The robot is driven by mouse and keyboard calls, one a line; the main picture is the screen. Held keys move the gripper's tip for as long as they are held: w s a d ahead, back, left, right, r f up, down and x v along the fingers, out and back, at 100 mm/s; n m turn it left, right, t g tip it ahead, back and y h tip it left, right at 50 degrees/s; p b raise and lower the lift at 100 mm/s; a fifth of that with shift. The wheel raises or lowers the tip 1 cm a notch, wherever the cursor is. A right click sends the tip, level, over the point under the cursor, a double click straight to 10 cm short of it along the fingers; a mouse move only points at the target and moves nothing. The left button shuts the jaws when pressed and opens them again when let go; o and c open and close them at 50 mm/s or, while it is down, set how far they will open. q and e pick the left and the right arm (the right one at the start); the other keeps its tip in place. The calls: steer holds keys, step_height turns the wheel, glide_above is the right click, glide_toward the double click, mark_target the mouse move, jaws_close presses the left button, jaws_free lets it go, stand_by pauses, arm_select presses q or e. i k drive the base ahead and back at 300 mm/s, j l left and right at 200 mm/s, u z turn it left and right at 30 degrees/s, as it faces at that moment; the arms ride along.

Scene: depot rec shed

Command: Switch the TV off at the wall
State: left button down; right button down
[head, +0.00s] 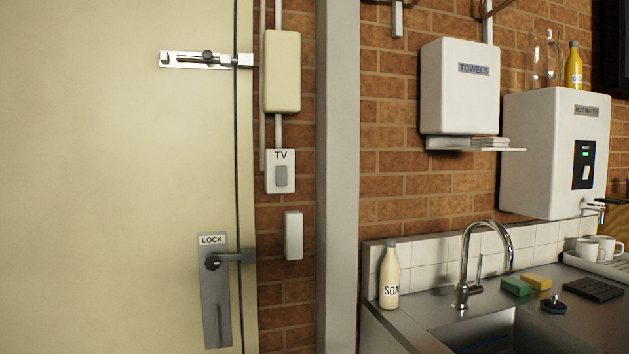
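The wall switch labelled TV (281,171) is a white plate with a grey rocker (281,176), on the brick strip between the door and a grey post. A conduit runs into its top from a cream box above. I cannot tell from this view which way the rocker is set. No TV screen can be made out for certain. Neither of my grippers is in view.
The cream door (120,150) at left has a bolt (205,59) and a LOCK handle plate (214,290). A blank white box (293,235) sits below the switch. Right of the post (338,180) are a towel dispenser (460,100), a HOT WATER heater (540,150), and a sink with a soap bottle (389,280).

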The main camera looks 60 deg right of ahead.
mark_target(281, 172)
steer(key=i+z, duration=0.6)
steer(key=z, duration=0.2)
steer(key=i+j+z, duration=0.1)
steer(key=i+z, duration=0.15)
steer(key=z, duration=0.15)
steer(key=i+j+z, duration=0.1)
steer(key=i+z, duration=0.15)
steer(key=i+j+z, duration=0.3)
steer(key=i+l, duration=0.05)
steer(key=l, duration=0.05)
